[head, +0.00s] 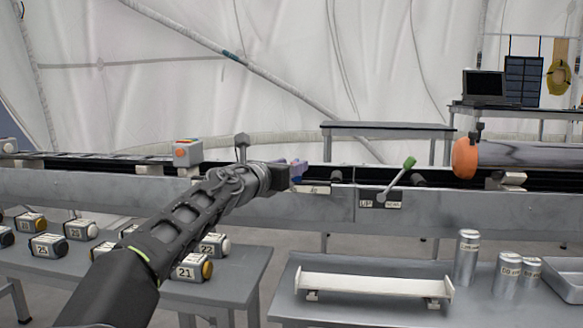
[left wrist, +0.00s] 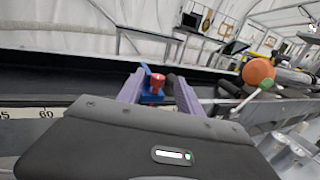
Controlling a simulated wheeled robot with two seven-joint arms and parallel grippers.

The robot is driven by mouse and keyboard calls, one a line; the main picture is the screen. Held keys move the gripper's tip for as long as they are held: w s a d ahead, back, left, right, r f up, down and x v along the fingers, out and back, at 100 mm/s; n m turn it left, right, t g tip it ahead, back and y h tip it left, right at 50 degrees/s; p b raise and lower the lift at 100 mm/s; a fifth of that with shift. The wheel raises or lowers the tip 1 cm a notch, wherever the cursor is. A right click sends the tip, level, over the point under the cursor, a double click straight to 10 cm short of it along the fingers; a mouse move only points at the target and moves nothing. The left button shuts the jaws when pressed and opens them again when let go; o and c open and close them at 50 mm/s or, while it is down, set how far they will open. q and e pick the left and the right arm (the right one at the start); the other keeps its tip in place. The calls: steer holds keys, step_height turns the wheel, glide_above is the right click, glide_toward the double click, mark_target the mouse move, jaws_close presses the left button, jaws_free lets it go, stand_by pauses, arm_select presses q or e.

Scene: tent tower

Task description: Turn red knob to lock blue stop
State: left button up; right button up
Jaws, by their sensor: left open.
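In the left wrist view the red knob (left wrist: 157,81) sits on the blue stop (left wrist: 150,96) at the rail. My left gripper (left wrist: 158,90) is open, with its two purple-grey fingers on either side of the knob and stop. I cannot tell whether the fingers touch them. In the head view my left arm reaches from the lower left to the rail, and the left gripper (head: 298,170) is at the rail's near edge. There the gripper hides the knob and most or all of the stop. My right gripper is not in view.
A lever with a green grip (head: 409,163) stands on the rail to the right. An orange-ended cylinder (head: 465,158) lies farther right. A grey box with an orange button (head: 181,152) is at the left.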

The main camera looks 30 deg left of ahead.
arm_select(q)
steer(key=s, duration=0.7)
steer(key=shift+b, duration=0.3)
